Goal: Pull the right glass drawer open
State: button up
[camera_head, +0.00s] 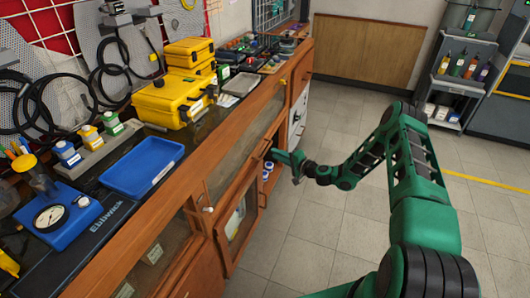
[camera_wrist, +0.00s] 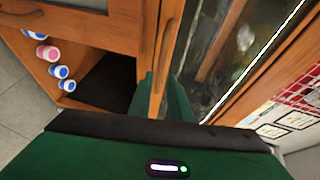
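The right glass drawer (camera_head: 243,146) is a wood-framed glass panel in the bench front, and I see no clear gap around it. In the wrist view its glass (camera_wrist: 222,45) lies right of a wooden rail. A curved wooden handle (camera_wrist: 168,42) stands out from that rail. My green gripper (camera_head: 271,154) is at the bench front, by the drawer's lower edge. In the wrist view my gripper (camera_wrist: 161,95) has its two fingers apart, one on each side of the handle's line. The near part of the handle is hidden, and I cannot tell whether the fingers touch it.
Below, a glass-paned cabinet door (camera_head: 238,218) stands swung out. Small bottles (camera_wrist: 55,60) stand on the open shelf beside my gripper. A blue tray (camera_head: 143,166) and yellow cases (camera_head: 175,100) sit on the bench top. The tiled floor (camera_head: 310,225) in front is clear.

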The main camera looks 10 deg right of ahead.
aim_at(266, 150)
jog(key=x, duration=0.7)
jog(key=shift+w+a+f, duration=0.1)
jog(key=shift+w+a, duration=0.05)
